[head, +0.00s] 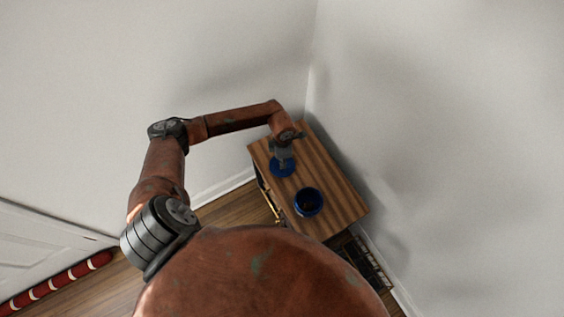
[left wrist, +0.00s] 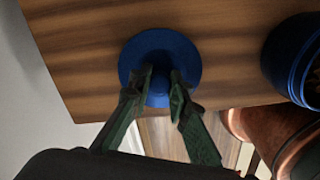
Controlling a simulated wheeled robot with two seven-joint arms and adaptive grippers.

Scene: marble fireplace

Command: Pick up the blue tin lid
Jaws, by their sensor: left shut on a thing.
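The blue tin lid (head: 281,168) is a round disc at the left part of the wooden cabinet top. In the left wrist view the lid (left wrist: 160,50) shows a knob between my fingers. My left gripper (left wrist: 160,88) is shut on the lid's knob; it also shows in the head view (head: 282,156), above the lid. I cannot tell whether the lid touches the cabinet top. The open blue tin (head: 308,202) stands beside it on the same top, and part of it shows in the left wrist view (left wrist: 295,62). My right gripper is not in view.
The wooden cabinet (head: 335,195) stands in a corner against white walls (head: 430,120). A dark slatted thing (head: 370,262) is on the floor beyond its near right side. A red and white striped roll (head: 60,284) lies by the door at left.

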